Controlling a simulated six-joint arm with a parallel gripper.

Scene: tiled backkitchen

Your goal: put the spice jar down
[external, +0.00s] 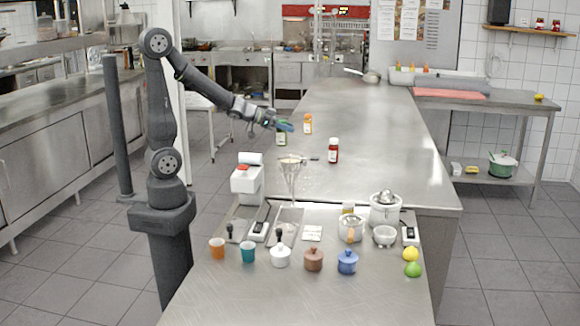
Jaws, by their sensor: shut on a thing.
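A spice jar (281,138) with a green and white label is upright at the left edge of the long steel counter. My gripper (281,125) reaches in from the left and is shut on this jar near its top. The fingers partly cover the jar's upper end. I cannot tell whether its base touches the counter or hangs just above it. An orange-labelled jar (308,124) stands just behind to the right, and a dark red jar (333,150) with a white label stands to the right and nearer.
A white dispenser (246,184) and a glass funnel on a stand (290,175) stand nearer the camera. The front worktop holds several small pots, cups, a juicer (385,208), a lemon (410,254) and a lime (412,269).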

